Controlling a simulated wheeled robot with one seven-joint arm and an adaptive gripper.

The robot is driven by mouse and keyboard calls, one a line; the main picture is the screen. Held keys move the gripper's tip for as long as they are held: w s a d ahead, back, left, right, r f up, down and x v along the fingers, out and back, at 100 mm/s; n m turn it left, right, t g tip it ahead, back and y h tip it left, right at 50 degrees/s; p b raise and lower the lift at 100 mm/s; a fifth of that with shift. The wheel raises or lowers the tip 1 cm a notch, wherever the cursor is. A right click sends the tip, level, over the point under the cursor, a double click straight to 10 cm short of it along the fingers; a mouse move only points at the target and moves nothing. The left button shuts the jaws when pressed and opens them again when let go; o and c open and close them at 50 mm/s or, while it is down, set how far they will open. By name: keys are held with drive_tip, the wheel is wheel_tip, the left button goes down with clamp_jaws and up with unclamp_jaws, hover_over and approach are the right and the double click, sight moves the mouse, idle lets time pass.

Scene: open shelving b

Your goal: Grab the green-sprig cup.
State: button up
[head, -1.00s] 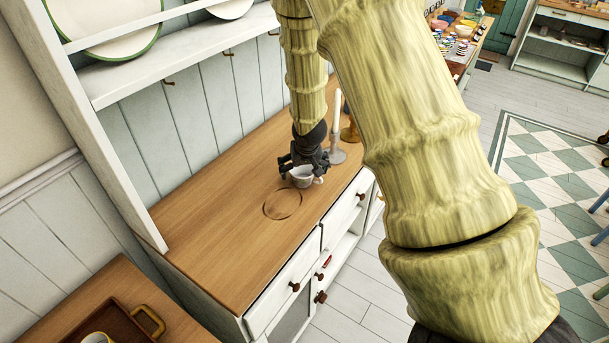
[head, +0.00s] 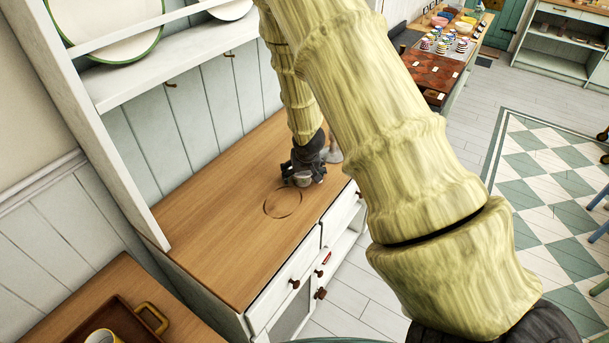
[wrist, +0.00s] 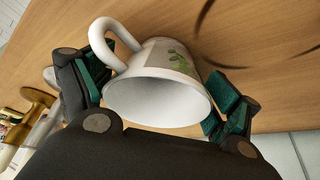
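The green-sprig cup (wrist: 155,92) is white with a green leaf sprig on its side and a loop handle at its upper left in the wrist view. Its open mouth faces the camera. In the head view the cup (head: 302,181) is small and partly hidden by my gripper, and stands on the wooden counter beyond a round ring mark. My gripper (wrist: 160,95) has its fingers spread on either side of the cup, the left one close by the handle and the right one by the rim. Whether the pads touch the cup is unclear. The gripper (head: 303,176) reaches down over it.
A pale candlestick (head: 333,153) stands just behind my gripper. The wooden counter (head: 225,225) is clear to the left and front. A shelf (head: 180,55) with plates rises behind.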

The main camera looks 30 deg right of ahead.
drive_tip(key=c, duration=0.6)
drive_tip(key=shift+r, duration=0.2)
